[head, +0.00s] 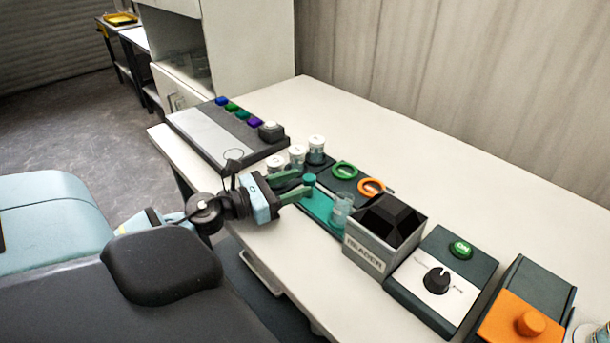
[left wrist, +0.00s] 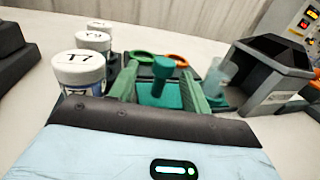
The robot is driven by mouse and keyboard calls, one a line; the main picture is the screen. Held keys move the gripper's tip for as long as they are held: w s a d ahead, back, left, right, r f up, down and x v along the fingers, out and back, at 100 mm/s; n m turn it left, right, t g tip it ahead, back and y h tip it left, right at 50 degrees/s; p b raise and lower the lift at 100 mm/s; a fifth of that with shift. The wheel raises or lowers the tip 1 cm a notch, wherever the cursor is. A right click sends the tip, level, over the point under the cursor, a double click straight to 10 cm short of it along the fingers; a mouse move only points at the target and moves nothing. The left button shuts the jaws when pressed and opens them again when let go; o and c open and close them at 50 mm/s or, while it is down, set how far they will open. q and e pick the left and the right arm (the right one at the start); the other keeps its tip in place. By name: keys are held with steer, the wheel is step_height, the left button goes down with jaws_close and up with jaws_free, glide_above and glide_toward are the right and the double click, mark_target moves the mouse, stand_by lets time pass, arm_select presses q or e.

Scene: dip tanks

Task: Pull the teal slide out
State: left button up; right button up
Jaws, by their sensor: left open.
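The teal slide (head: 317,206) is a flat teal plate in a dark block on the white table, with an upright round knob (head: 309,180) on it. In the left wrist view the knob (left wrist: 162,70) stands in the middle, above the teal plate (left wrist: 160,96). My left gripper (head: 304,186) is open, its two green fingers reaching in from the left. In the left wrist view the fingers (left wrist: 160,82) are on either side of the knob, with visible gaps. Whether the fingertips reach fully past the knob is hard to tell. My right gripper is not in view.
White-capped jars (head: 297,155) stand close behind the left gripper. A clear beaker (head: 341,209) and the grey reader box (head: 375,259) stand close on the right. Green (head: 344,170) and orange (head: 371,187) rings lie behind the slide. The table's back right is clear.

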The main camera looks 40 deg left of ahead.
arm_select(q)
steer(key=v, duration=0.3)
steer(key=shift+s+f+b, duration=0.15)
steer(key=shift+s+b, duration=0.1)
steer(key=shift+b, duration=0.1)
steer(key=shift+s+a, duration=0.25)
steer(key=shift+s, duration=0.2)
